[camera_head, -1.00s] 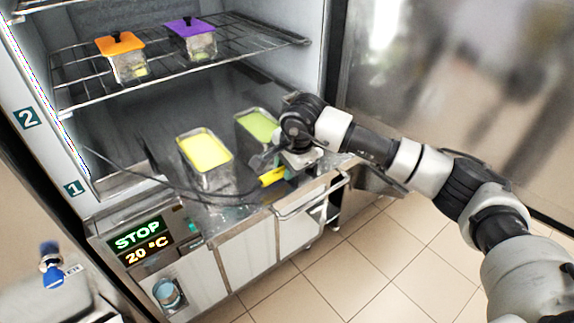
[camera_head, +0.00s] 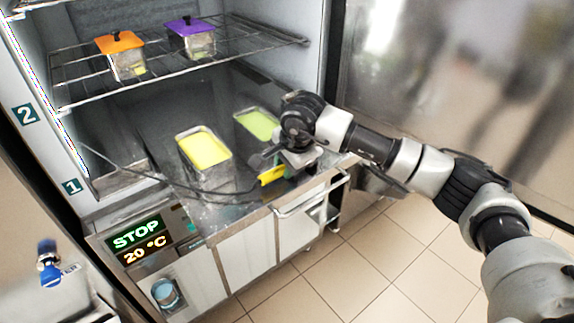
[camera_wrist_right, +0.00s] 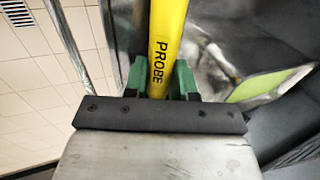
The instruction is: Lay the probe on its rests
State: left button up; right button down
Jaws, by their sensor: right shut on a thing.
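The probe (camera_head: 271,176) has a yellow handle, and a dark cable runs from it to the left across the freezer floor. It also shows in the right wrist view (camera_wrist_right: 167,40), with the word PROBE on it. My right gripper (camera_head: 286,168) is shut on the handle near the front edge of the freezer floor. Its green fingers (camera_wrist_right: 160,80) sit on either side of the handle. I cannot make out the rests; the gripper and arm may hide them. My left gripper is not in view.
A tub of yellow mix (camera_head: 206,152) and a tub of green mix (camera_head: 258,125) stand behind the probe. A wire shelf (camera_head: 85,82) above bears an orange-lidded tub (camera_head: 122,55) and a purple-lidded tub (camera_head: 192,38). A metal handle bar (camera_head: 312,197) runs along the front.

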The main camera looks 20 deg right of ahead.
jog(key=shift+s+f, duration=0.2)
jog(key=shift+f, duration=0.35)
jog(key=shift+s+f, duration=0.2)
jog(key=shift+f, duration=0.3)
jog(key=c, duration=0.8)
grip_release()
jog(key=shift+a, duration=0.1)
jog(key=shift+r+b, duration=0.45)
jog(key=shift+r, duration=0.1)
jog(key=shift+w+b+v, duration=0.2)
jog(key=shift+b+v, duration=0.1)
jog(key=shift+v, duration=1.65)
jog(key=shift+w+b+v, duration=0.15)
jog(key=shift+b+v, duration=0.15)
jog(key=shift+v, duration=1.65)
jog(key=shift+w+b+v, duration=0.2)
jog(key=shift+b+v, duration=0.1)
jog(key=shift+v, duration=1.65)
jog(key=shift+r, duration=0.15)
